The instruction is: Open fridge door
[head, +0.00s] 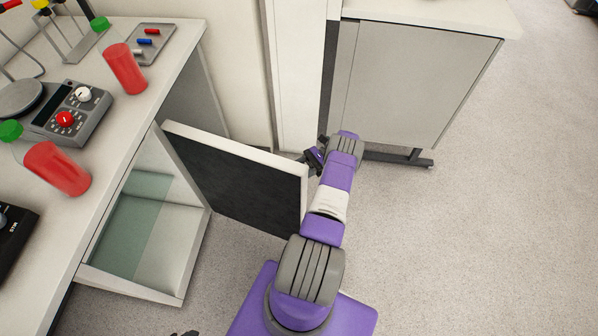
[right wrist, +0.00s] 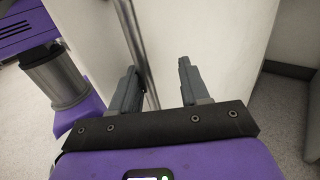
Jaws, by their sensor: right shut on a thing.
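The fridge door (head: 245,182) stands swung out from the under-counter fridge (head: 185,262) on the left, with its dark inner panel facing the head camera. Pale green, glassy shelving shows inside the opening. My right gripper (head: 314,158) is at the door's outer edge, partly hidden by my arm. In the right wrist view my right gripper (right wrist: 158,85) is shut on the door's handle, a thin metal bar (right wrist: 134,45) beside the left finger. Only a small dark piece, likely my left gripper (head: 184,333), shows at the bottom edge.
The counter (head: 175,32) above carries red-filled containers with green caps (head: 124,68) (head: 57,168), a device with knobs (head: 72,112) and a small tray (head: 148,42). A grey cabinet (head: 410,85) stands behind my right arm. The floor (head: 480,230) to the right is clear.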

